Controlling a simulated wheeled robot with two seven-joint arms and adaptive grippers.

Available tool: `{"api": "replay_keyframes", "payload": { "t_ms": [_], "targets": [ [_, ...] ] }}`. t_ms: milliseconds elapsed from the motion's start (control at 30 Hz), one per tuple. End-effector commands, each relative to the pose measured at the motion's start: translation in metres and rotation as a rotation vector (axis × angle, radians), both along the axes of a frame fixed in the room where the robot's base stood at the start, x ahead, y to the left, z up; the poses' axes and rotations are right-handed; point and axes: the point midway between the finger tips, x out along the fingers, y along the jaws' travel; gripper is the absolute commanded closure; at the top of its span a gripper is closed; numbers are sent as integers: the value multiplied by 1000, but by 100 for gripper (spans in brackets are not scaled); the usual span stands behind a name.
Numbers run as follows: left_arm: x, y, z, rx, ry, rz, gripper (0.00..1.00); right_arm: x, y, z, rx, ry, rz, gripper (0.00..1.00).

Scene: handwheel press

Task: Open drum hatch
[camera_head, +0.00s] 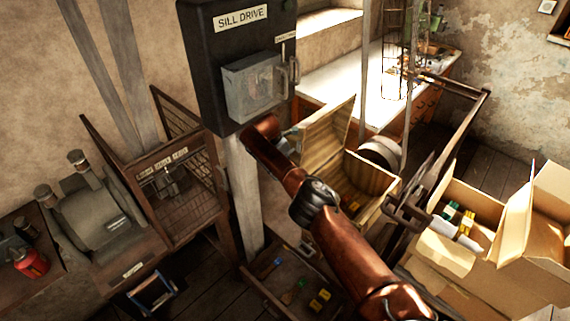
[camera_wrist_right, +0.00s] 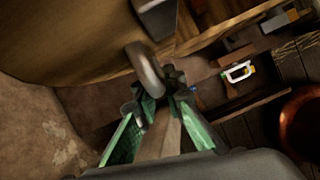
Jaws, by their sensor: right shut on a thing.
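The wooden drum (camera_head: 374,178) stands near the middle of the head view, behind my copper right arm. Its hatch (camera_head: 327,132) is raised and tilted at the drum's left side, and the slatted inside shows. My right gripper (camera_head: 290,137) is at the hatch's left side, partly hidden by my arm in the head view. In the right wrist view its green fingers (camera_wrist_right: 162,97) are closed together on a grey metal loop handle (camera_wrist_right: 145,68), beside a curved wooden surface (camera_wrist_right: 70,40). My left gripper is not in view.
A dark "SILL DRIVE" box (camera_head: 240,60) on a post stands close left of my right arm. Open cardboard boxes (camera_head: 475,225) fill the right. A wire cage (camera_head: 180,185) and a grey machine (camera_head: 105,215) stand left. A low tray (camera_head: 265,290) with small items lies below.

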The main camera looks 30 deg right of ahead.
Motion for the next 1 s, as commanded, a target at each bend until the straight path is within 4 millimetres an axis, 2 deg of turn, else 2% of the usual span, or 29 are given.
{"api": "replay_keyframes", "payload": {
  "t_ms": [33,233,267,500,1000],
  "targets": [
    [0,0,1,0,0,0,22,2,-2,5,-8,-6,0,100],
    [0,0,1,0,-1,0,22,2,-2,5,-8,-7,1,100],
    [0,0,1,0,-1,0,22,2,-2,5,-8,-7,1,88],
    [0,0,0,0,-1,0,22,1,-3,3,-7,-3,-1,73],
    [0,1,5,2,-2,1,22,-1,-2,1,-1,-9,-2,73]
  ]
}}
